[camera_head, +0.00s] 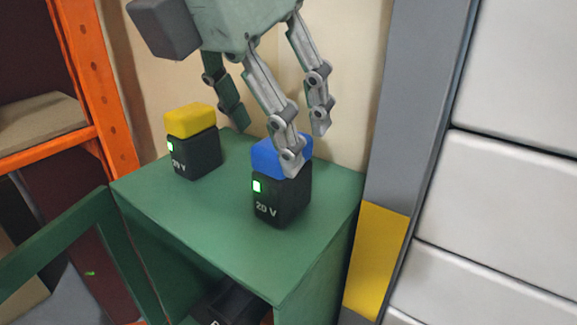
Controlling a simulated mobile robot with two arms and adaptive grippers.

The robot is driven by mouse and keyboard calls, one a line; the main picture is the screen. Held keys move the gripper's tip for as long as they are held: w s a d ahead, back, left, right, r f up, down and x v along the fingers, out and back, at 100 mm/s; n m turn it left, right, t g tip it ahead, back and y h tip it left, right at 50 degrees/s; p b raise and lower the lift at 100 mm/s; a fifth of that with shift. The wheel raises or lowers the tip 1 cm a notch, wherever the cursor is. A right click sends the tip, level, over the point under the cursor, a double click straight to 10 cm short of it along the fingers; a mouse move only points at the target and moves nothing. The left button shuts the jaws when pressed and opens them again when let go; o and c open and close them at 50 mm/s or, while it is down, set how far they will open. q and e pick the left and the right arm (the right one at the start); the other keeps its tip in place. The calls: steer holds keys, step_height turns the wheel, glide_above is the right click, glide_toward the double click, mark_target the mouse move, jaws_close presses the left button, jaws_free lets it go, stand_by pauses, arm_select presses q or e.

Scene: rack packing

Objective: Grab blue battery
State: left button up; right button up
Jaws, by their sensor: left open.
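The blue battery (281,201) is a black block marked 20 V with a green light and a blue top. It stands upright on the green cabinet top (240,245). My left gripper (275,140) hangs over and around its blue top with fingers spread. One finger overlaps the right part of the blue top in the picture; I cannot tell whether it touches. Another finger hangs to the right and behind, and one to the left and behind. My right gripper is not in view.
A yellow-topped battery (196,153) stands on the cabinet to the left. A grey post (415,110) with a yellow patch is close on the right. A beige wall is behind, and an orange rack (90,80) is at left. The cabinet's front top is clear.

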mark_target(283, 177)
arm_select(q)
steer(key=shift+w+f+p, duration=0.15)
steer(key=shift+f+p, duration=0.6)
steer(key=shift+p, duration=0.1)
steer(key=shift+w+d+f+p, duration=0.2)
steer(key=shift+w+d+f, duration=0.2)
steer(key=shift+f, duration=0.2)
steer(key=shift+w+d+f+p, duration=0.15)
steer(key=shift+w+d+f, duration=0.2)
steer(key=shift+f, duration=0.25)
steer(key=shift+w+d+f, duration=0.15)
steer(key=shift+f, duration=0.15)
steer(key=shift+a, duration=0.2)
steer(key=shift+c, duration=0.4)
steer(key=c, duration=1.1)
jaws_close()
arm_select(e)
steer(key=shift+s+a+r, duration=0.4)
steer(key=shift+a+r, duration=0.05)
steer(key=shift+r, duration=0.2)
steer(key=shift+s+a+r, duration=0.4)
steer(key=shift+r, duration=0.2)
